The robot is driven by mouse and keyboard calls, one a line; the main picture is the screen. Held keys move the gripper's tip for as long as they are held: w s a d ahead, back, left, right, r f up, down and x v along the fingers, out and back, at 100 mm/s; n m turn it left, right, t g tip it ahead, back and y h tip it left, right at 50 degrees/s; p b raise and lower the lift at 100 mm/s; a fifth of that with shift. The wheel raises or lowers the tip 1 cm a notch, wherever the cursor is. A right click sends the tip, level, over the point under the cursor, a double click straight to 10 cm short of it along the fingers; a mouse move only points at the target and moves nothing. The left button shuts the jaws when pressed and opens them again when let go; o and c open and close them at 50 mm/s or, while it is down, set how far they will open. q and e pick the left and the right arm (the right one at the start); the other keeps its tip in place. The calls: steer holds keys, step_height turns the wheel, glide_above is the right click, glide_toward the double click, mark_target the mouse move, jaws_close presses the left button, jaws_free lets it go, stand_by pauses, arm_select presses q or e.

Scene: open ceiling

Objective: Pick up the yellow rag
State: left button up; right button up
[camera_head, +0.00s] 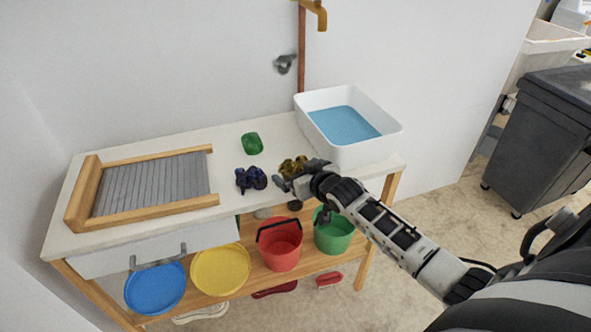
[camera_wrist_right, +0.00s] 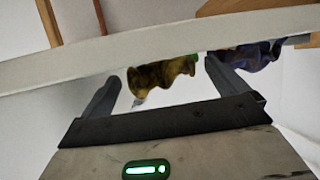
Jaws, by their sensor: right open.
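The yellow rag (camera_head: 292,166) is a crumpled dark-yellow cloth on the white countertop, near its front edge. In the right wrist view the yellow rag (camera_wrist_right: 163,76) shows between and beyond the two fingers. My right gripper (camera_head: 281,182) is at the front edge of the counter, just in front of the rag. It is open, and its fingers show apart in the right wrist view (camera_wrist_right: 165,85). Whether a finger touches the rag I cannot tell. My left gripper is not in view.
A crumpled dark-blue rag (camera_head: 251,179) lies just left of the yellow one, and a green item (camera_head: 252,143) behind it. A white basin (camera_head: 385,149) with blue water stands right. A wooden washboard (camera_head: 143,215) is left. Buckets, including a red one (camera_head: 281,254), stand on the shelf below.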

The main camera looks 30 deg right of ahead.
steer(key=c, duration=1.1)
